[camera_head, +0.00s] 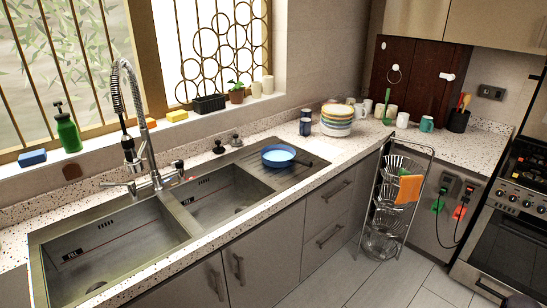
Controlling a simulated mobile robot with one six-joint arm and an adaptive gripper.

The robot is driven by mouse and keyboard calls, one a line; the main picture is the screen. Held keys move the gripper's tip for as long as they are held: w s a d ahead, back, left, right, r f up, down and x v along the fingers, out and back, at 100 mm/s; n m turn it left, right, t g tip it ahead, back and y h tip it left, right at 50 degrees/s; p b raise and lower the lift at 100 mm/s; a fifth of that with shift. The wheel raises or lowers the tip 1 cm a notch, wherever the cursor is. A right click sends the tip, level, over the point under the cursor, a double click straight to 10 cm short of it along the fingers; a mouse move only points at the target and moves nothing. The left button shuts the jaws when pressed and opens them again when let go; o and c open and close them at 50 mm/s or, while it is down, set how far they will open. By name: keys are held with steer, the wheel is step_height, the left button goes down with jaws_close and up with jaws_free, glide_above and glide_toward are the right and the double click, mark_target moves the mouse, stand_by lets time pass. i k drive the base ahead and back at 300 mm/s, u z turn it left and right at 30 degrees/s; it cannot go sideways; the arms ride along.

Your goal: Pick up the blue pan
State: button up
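My gripper is not in view.
The double sink (118,240) with a tall faucet (140,130) lies left of the pan. A bowl stack (337,122) and dark canisters (305,124) stand behind and right. A wire basket rack (395,200) stands on the floor right of the drawers. Open floor (385,285) shows at lower right.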

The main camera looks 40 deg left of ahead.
mark_target(274, 156)
steer(key=u, duration=0.45)
steer(key=i, duration=0.55)
steer(key=u, duration=0.7)
steer(key=i, duration=0.6)
steer(key=u, duration=0.35)
